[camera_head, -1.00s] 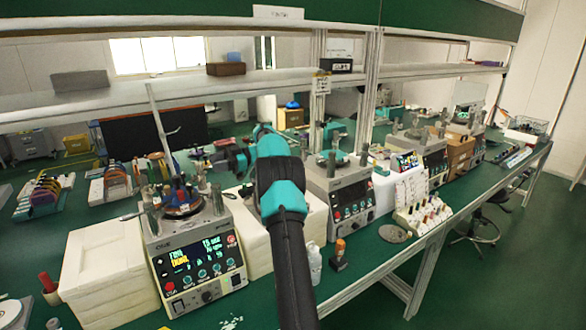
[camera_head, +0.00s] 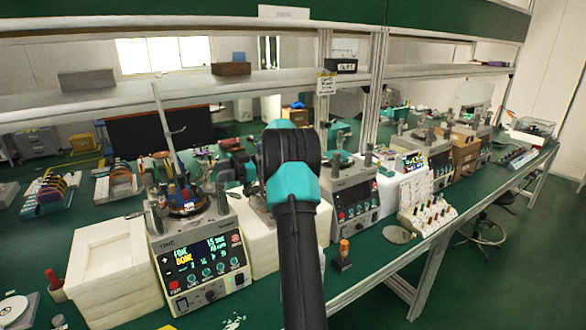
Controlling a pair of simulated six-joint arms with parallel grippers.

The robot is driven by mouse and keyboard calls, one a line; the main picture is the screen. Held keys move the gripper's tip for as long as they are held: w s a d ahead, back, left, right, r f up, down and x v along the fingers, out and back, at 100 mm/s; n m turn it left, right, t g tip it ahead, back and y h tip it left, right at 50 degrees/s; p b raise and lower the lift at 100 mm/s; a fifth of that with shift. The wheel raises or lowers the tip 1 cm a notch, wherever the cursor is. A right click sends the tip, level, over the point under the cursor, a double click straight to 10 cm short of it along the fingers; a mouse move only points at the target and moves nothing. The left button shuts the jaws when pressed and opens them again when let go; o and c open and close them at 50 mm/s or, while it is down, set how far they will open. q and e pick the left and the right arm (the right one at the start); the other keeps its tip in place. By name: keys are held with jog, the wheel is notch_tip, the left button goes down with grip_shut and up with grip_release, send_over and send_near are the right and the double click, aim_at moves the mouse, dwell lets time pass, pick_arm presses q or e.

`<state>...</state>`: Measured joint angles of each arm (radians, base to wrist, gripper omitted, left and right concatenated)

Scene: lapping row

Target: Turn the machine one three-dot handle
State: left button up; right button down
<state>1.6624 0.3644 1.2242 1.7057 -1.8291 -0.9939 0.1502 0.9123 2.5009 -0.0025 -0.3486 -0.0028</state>
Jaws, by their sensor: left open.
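The nearest lapping machine (camera_head: 202,262) stands at front left, with a lit display and a red button. I take it as machine one, though no number is readable. On its top is a round dark plate (camera_head: 187,210) with grey posts around it and small blue and red parts. I cannot make out the three-dot handle. My left gripper (camera_head: 213,185) is small and partly hidden behind my own arm. It is open, over the right side of the machine's top, and I cannot tell whether it touches anything. My right gripper is not in view.
White blocks (camera_head: 108,265) stand left of the machine, and more lie behind my arm. A second machine (camera_head: 352,195) stands to the right. An orange-capped bottle (camera_head: 343,254) and a rack of small parts (camera_head: 427,215) are on the green bench. A shelf post (camera_head: 323,90) rises behind.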

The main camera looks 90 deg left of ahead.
pick_arm(q)
jog(key=shift+c, duration=1.2)
jog(key=shift+s+a+r+g+y, duration=0.2)
jog(key=shift+s+g+y, duration=0.1)
jog(key=shift+y, duration=0.1)
jog(key=shift+c, duration=0.7)
jog(key=s+a+r+m+g+y, duration=0.1)
jog(key=m+y, duration=0.1)
jog(key=s+a+r+m+g+y, duration=0.1)
jog(key=a+r+y, duration=0.1)
jog(key=shift+s+m+y, duration=0.3)
jog(key=shift+s+m, duration=0.05)
jog(key=shift+m, duration=0.05)
grip_shut()
jog(key=w+a+r+m+t+y, duration=0.1)
jog(key=a+r+m+t+y, duration=0.35)
jog(key=m+y, duration=0.5)
jog(key=w+a+r+m+t+y, duration=0.1)
jog(key=a+r+m+t+y, duration=0.3)
jog(key=m+y, duration=0.5)
jog(key=w+d+f+m+t+h, duration=0.1)
jog(key=d+f+m+t+h, duration=0.5)
jog(key=m, duration=1)
jog(key=d+t+h, duration=0.1)
jog(key=d+h, duration=0.2)
jog(key=shift+w+d+f+t, duration=0.2)
jog(key=shift+w+f+t, duration=0.15)
jog(key=shift+w+f, duration=0.05)
